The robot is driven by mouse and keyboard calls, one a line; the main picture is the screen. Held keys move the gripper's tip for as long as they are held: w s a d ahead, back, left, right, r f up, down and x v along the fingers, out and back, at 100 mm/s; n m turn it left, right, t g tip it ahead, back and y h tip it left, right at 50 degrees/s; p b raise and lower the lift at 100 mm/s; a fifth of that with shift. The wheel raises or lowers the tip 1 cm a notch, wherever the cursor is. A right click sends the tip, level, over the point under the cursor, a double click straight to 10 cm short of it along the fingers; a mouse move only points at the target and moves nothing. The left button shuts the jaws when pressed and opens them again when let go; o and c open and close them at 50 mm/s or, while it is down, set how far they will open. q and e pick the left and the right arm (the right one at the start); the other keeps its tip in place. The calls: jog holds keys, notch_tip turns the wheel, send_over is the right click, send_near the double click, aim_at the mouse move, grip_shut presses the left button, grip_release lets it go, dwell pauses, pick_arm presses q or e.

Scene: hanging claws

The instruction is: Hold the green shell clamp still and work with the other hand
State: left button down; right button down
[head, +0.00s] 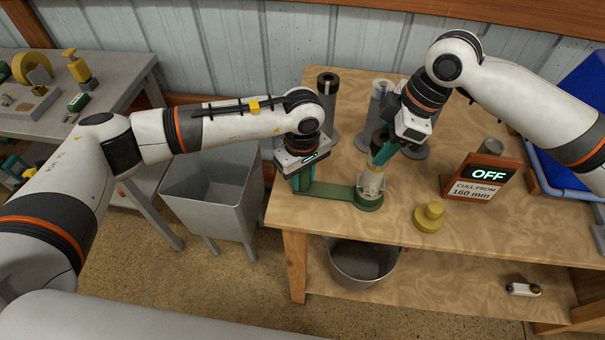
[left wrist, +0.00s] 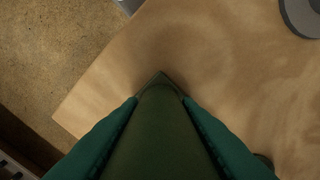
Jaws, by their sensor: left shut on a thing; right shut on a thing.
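The green shell clamp (head: 335,192) lies near the table's front left edge, a flat bar with a round end at its right. My left gripper (head: 303,186) is shut on the bar's left end; the left wrist view shows the dark green bar (left wrist: 162,135) between my teal fingers. A pale, partly see-through cylinder (head: 370,184) stands at the clamp's round end. My right gripper (head: 378,160) is shut at the top of this cylinder, tilted over it. Its fingers partly hide what they grip, and I cannot tell whether the cylinder sits inside the clamp or on it.
A yellow stepped knob (head: 429,216) and a sign reading OFF, CULL FROM 160 mm (head: 480,178) stand to the right. Grey tubes on stands (head: 328,100) are behind. A grey bin (head: 215,190) is left of the table, a metal bucket (head: 362,264) below its front edge.

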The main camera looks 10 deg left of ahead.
jog(key=shift+r, duration=0.6)
jog(key=c, duration=1.3)
grip_release()
grip_shut()
jog(key=shift+r, duration=3)
